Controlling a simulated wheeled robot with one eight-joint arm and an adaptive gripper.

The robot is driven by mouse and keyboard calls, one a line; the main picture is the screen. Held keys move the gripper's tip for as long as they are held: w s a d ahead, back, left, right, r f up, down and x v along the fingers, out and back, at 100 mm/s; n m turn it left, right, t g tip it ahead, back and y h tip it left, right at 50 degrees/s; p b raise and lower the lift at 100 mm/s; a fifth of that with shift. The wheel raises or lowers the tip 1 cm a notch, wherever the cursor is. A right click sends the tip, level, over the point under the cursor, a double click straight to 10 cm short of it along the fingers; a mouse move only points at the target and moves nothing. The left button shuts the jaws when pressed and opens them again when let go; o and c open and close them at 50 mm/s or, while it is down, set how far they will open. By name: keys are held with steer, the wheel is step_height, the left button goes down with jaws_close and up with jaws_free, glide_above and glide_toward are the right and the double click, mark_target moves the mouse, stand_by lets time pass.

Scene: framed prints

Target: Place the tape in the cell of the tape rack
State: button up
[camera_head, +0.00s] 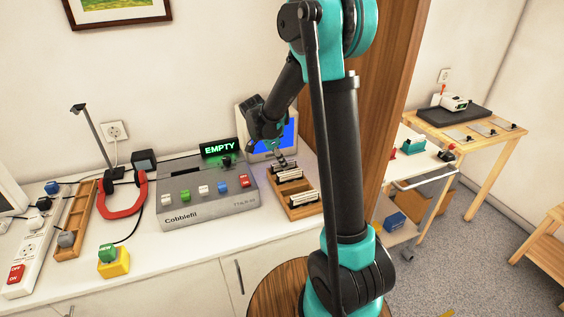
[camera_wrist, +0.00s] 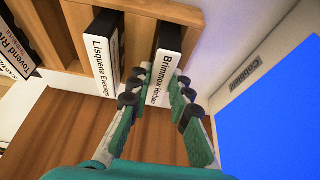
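A tape (camera_wrist: 163,70) with a white label that appears to read "Brimmow Harbor" is between my gripper's fingertips in the wrist view. My gripper (camera_wrist: 158,95) has its two fingers close against the tape's sides near the label's lower end. The far end of the tape lies at the wooden tape rack (camera_wrist: 80,20); its seating depth is hidden. In the head view, my gripper (camera_head: 281,161) reaches down at the back of the rack (camera_head: 306,211).
A grey device (camera_head: 208,190) with an "EMPTY" display (camera_head: 219,147) stands left of the rack. A blue-screened monitor (camera_head: 268,140) is close behind my gripper. Red headphones (camera_head: 124,212) and a yellow button box (camera_head: 114,265) are farther left.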

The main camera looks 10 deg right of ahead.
steer(key=o, duration=0.4)
steer(key=v, duration=1.2)
steer(key=shift+r, duration=0.15)
